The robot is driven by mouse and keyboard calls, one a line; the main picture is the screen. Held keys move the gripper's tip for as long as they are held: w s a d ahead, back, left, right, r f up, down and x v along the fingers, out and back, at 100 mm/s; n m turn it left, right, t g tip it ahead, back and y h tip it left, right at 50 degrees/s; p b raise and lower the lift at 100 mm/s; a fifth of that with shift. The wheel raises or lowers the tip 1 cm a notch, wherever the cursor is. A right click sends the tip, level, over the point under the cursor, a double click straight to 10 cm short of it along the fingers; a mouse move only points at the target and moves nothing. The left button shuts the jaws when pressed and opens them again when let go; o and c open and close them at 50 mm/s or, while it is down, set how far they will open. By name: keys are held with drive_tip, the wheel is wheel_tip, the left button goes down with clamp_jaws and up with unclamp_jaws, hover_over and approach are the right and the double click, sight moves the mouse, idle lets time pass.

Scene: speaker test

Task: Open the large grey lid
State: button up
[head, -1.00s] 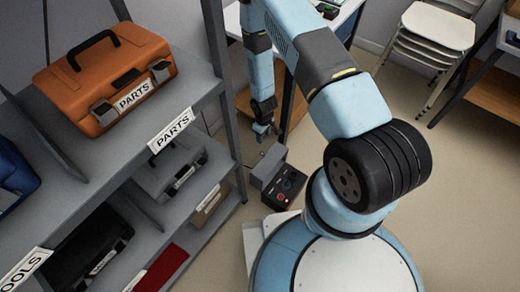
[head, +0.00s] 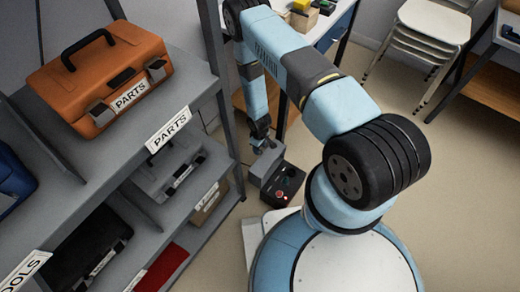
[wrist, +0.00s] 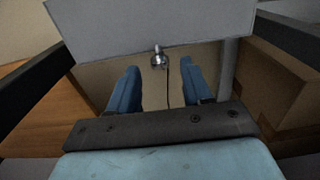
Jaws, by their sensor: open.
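A small grey and dark box with a red light (head: 285,188) stands low beyond my base in the head view. A plain grey panel (head: 266,168), probably the lid, is at its left; how far it is raised cannot be told. My gripper (head: 264,145) is just above that panel, pointing down. In the wrist view a broad grey panel (wrist: 150,24) spans the top, with a shiny round metal knob (wrist: 158,61) at its lower edge. The gripper (wrist: 160,75) shows two blue fingers apart, either side of the knob in the picture. Contact is not visible.
Grey shelving at left holds an orange parts case (head: 105,78), a grey case (head: 175,165) and a cardboard box (head: 208,203), close beside my gripper. A desk (head: 335,25) stands behind my arm. White chairs (head: 430,35) stand at back right; floor at right is clear.

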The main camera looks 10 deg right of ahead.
drive_tip(key=shift+f, duration=1.1)
clamp_jaws()
drive_tip(key=shift+d, duration=0.1)
